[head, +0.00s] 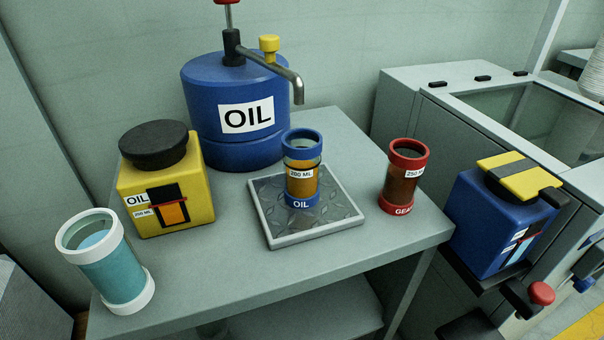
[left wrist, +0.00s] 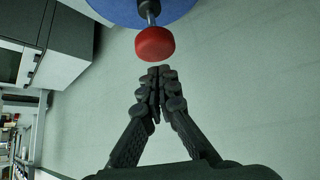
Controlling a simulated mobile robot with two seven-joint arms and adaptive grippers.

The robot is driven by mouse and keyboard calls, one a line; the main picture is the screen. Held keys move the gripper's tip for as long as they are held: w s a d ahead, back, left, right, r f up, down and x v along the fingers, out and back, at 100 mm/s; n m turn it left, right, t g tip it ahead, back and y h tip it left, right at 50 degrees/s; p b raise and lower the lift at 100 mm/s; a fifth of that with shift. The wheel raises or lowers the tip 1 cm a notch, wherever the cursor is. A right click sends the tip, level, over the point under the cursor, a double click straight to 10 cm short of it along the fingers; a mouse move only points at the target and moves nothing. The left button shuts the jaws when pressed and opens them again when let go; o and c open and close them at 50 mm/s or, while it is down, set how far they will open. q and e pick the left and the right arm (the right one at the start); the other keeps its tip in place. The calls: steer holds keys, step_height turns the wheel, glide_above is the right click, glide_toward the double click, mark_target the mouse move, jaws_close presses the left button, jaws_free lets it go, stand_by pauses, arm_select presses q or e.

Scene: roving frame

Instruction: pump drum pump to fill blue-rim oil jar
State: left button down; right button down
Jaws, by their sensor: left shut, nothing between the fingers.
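The blue drum (head: 225,95) marked OIL stands at the back of the table. Its pump rod ends in a red knob (head: 229,2), cut off by the top edge. The bent grey spout (head: 285,77) points down over the blue-rim oil jar (head: 302,145). This clear jar holds amber oil to about its ML label and stands upright on a square metal tray (head: 286,241). In the left wrist view my left gripper (left wrist: 158,84) is shut and empty, its fingertips close to the red knob (left wrist: 155,43). Contact is unclear. My right gripper is in neither view.
A white-rim jar (head: 112,278) of teal liquid and a yellow oil can (head: 165,205) stand at the left. A red-rim jar (head: 404,175) stands right of the tray. A blue can (head: 497,225) is beyond the table's right edge. The table's front is clear.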

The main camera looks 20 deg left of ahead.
mark_target(225, 0)
arm_select(q)
steer(key=shift+f+b, duration=1.5)
steer(key=shift+f, duration=1.6)
steer(key=shift+r, duration=0.15)
step_height(225, 0, up, 3)
steer(key=p, duration=0.3)
steer(key=shift+r+p, duration=0.65)
steer(key=shift+r, duration=0.8)
steer(key=shift+f, duration=0.1)
